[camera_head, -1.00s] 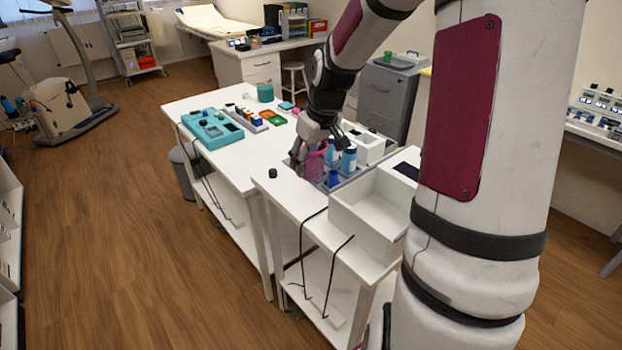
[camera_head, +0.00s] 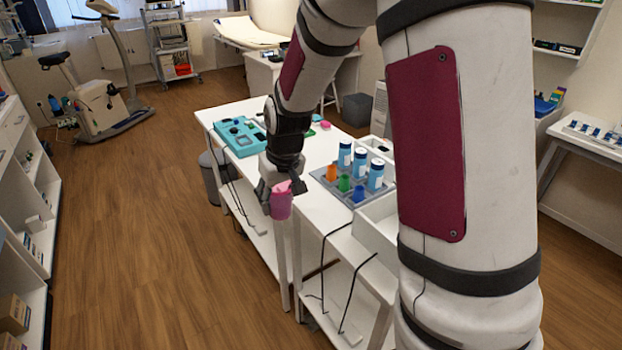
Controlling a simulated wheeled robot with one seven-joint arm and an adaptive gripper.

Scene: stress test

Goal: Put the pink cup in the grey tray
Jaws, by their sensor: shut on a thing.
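My gripper (camera_head: 281,190) is shut on the pink cup (camera_head: 281,206), its dark fingers at the cup's upper part. The cup hangs in front of the white table's edge, to the left of the grey tray (camera_head: 334,196) and apart from it. The grey tray lies on the white table. It holds an orange cup (camera_head: 331,173), a green cup (camera_head: 344,183), a blue cup (camera_head: 358,194) and several blue bottles with white labels, such as the front one (camera_head: 376,176). Part of the tray is hidden behind these.
A teal case (camera_head: 240,137) lies at the table's far left. A white open box (camera_head: 376,226) stands right of the tray, partly behind my arm. Black cables (camera_head: 322,268) hang down the table's front. Open wooden floor (camera_head: 150,230) lies to the left.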

